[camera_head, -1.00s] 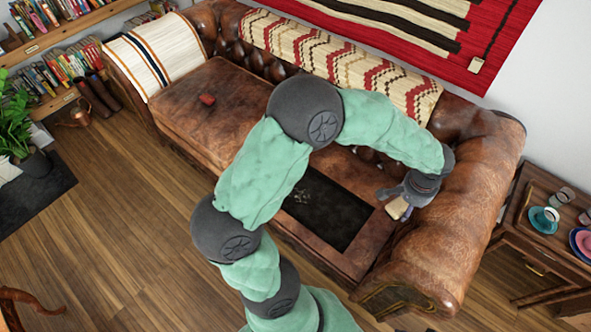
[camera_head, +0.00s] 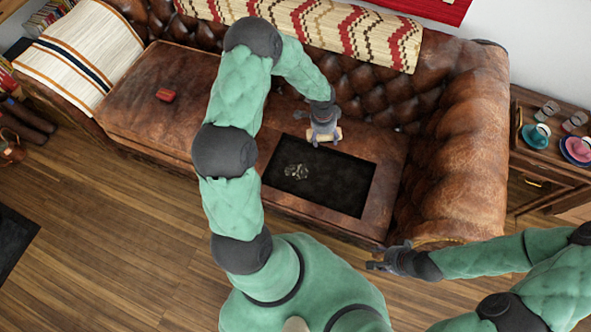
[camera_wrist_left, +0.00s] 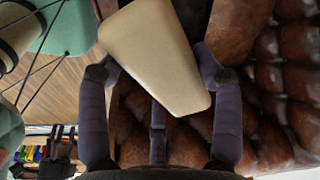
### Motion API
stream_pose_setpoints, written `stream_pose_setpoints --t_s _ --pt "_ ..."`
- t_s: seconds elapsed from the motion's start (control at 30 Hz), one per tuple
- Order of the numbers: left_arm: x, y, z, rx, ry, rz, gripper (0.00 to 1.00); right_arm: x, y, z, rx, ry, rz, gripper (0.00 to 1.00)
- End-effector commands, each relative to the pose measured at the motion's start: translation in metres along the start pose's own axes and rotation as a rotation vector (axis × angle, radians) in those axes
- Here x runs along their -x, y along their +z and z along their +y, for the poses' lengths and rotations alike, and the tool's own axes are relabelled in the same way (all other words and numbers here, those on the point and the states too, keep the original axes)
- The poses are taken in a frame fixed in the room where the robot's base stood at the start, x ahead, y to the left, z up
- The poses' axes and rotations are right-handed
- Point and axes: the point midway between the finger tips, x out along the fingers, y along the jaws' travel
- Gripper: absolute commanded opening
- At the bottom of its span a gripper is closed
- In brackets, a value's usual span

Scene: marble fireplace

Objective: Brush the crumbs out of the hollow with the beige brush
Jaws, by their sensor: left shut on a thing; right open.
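The dark rectangular hollow (camera_head: 335,190) lies in the seat of the brown leather sofa. A small pile of pale crumbs (camera_head: 296,172) is in its left part. My left gripper (camera_head: 323,138) is at the back edge of the hollow, behind and to the right of the crumbs. It is shut on the beige brush (camera_wrist_left: 155,55), whose pale block fills the upper middle of the left wrist view. Its bristles cannot be made out. In the head view only a bit of the brush shows below the gripper. My right gripper (camera_head: 378,265) is open and empty, in front of the sofa.
A small red object (camera_head: 165,95) lies on the left seat. The sofa's backrest and right armrest (camera_head: 455,150) stand around the hollow. A side table (camera_head: 540,150) with cups and plates is at the right. The wooden floor in front is clear.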

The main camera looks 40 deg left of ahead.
Motion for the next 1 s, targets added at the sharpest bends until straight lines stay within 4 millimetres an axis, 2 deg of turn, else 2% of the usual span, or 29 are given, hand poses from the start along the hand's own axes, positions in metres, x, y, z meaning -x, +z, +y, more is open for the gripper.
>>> stream_pose_setpoints --t_s 0.03,0.1,0.27,0.4,0.5,0.6,0.7,1.0 --pt "-0.021 0.012 -0.003 -0.051 0.014 -0.004 0.39 -0.004 0.000 0.001 0.000 0.000 0.000 0.46" --pt "-0.046 0.025 -0.007 -0.141 0.026 -0.004 0.39 -0.007 0.000 0.002 0.000 0.000 0.000 0.46" --pt "-0.102 0.058 -0.011 -0.347 0.052 -0.003 0.39 -0.013 0.000 0.005 0.001 0.000 -0.001 0.46" --pt "-0.150 0.087 -0.008 -0.522 0.075 -0.003 0.39 -0.019 0.000 0.007 0.001 0.000 -0.001 0.46" --pt "-0.179 0.105 -0.004 -0.631 0.086 -0.003 0.39 -0.022 -0.001 0.008 0.001 0.000 -0.001 0.46" --pt "-0.201 0.118 0.001 -0.715 0.095 -0.004 0.39 -0.025 -0.001 0.009 0.001 0.000 -0.001 0.46" --pt "-0.214 0.126 0.004 -0.769 0.099 -0.004 0.39 -0.026 -0.001 0.009 0.001 0.000 -0.001 0.46" --pt "-0.230 0.131 0.006 -0.799 0.101 -0.005 0.39 -0.033 -0.001 0.012 0.001 0.000 -0.001 0.46"
